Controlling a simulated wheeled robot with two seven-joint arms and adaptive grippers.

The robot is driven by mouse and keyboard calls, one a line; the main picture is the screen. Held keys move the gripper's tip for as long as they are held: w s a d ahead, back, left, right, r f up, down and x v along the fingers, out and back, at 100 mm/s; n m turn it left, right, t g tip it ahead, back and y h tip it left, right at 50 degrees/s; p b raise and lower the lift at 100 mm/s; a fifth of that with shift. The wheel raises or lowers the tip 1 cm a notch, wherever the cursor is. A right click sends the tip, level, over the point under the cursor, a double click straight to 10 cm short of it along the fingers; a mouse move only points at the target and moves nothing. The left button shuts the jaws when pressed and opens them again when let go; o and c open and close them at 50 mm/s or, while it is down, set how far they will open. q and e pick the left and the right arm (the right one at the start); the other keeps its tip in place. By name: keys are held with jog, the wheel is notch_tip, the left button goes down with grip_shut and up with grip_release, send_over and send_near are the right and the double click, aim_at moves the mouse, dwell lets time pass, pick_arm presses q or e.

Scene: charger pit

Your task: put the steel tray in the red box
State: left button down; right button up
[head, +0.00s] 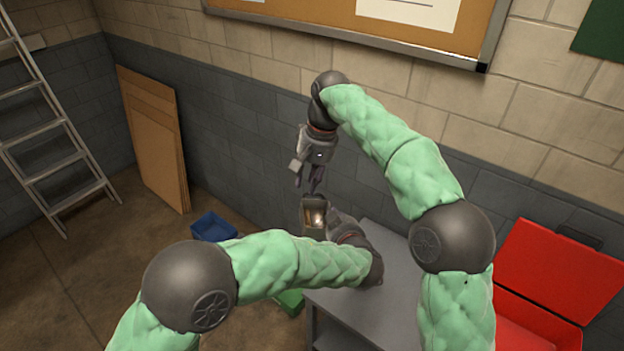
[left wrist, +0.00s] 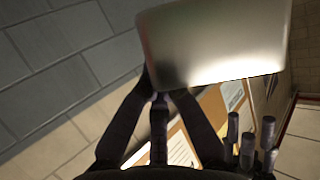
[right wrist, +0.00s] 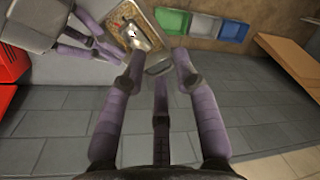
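The steel tray (head: 313,216) is a small shiny metal piece, held up in front of the wall near the middle of the head view. It fills the top of the left wrist view (left wrist: 215,45) and shows at the upper left in the right wrist view (right wrist: 122,22). My left gripper (head: 332,222) is closed on its edge. My right gripper (head: 309,188) points down just above the tray, its fingers (right wrist: 160,68) spread with nothing gripped between them. The red box (head: 545,285) stands open at the right, its lid raised, partly hidden by my right arm.
A grey table (head: 375,300) lies below my left forearm. A blue bin (head: 212,227) and a green bin (head: 291,301) are on the floor beside it. Brown boards (head: 155,135) and a ladder (head: 50,140) lean at the left. A board (head: 400,20) hangs on the wall.

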aim_at(302, 213)
jog(key=x, duration=1.1)
jog(key=shift+w+d+f, duration=0.2)
jog(key=shift+w+f, duration=0.05)
jog(key=shift+f, duration=0.25)
grip_shut()
pick_arm(q)
jog(key=c, duration=1.4)
grip_release()
pick_arm(e)
jog(key=shift+r, duration=0.1)
pick_arm(q)
jog(key=shift+o, duration=0.2)
